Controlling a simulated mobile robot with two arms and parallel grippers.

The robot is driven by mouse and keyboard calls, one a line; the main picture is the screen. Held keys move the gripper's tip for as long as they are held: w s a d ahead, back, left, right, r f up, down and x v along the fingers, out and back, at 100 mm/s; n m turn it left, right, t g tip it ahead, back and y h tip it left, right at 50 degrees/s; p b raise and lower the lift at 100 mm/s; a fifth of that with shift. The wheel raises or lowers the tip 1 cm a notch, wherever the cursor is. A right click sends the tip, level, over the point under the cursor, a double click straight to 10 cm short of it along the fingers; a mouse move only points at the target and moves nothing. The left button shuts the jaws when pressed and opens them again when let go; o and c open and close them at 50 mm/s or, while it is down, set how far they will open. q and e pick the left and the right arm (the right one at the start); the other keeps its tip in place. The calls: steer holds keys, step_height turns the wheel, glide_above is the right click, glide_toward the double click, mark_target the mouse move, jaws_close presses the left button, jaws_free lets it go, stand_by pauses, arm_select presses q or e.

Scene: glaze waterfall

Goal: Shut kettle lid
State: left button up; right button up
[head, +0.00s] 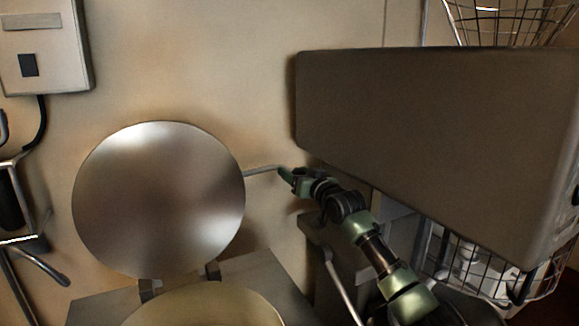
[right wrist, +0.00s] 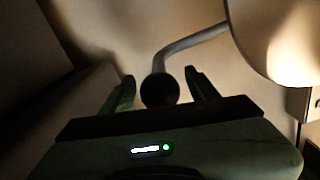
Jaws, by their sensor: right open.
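The kettle lid (head: 158,200) is a large round shiny metal disc, standing raised on hinges at the rim of the kettle (head: 205,308) in the head view. A thin metal handle (head: 262,170) sticks out from the lid's right side. My right gripper (head: 287,175) is at the outer end of this handle. In the right wrist view, the handle (right wrist: 190,44) ends in a dark round knob (right wrist: 160,90) between the open fingers of my right gripper (right wrist: 160,80). Gaps show on both sides of the knob. The lid (right wrist: 285,40) is at the upper right there. My left gripper is out of view.
A large dark grey box-like panel (head: 430,130) hangs close above my right arm. Wire baskets (head: 500,22) stand behind and below it. A wall box (head: 45,50) with a cable is at the upper left. Bare wall (head: 220,70) lies behind the lid.

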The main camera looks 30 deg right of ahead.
mark_target(290, 169)
steer(key=w, duration=0.3)
steer(key=shift+p, duration=0.3)
steer(key=shift+w, duration=0.25)
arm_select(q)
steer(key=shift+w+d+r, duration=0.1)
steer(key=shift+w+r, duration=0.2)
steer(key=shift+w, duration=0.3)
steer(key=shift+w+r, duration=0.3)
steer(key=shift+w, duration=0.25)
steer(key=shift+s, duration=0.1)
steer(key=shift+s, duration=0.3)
arm_select(e)
steer(key=shift+f, duration=0.1)
jaws_close()
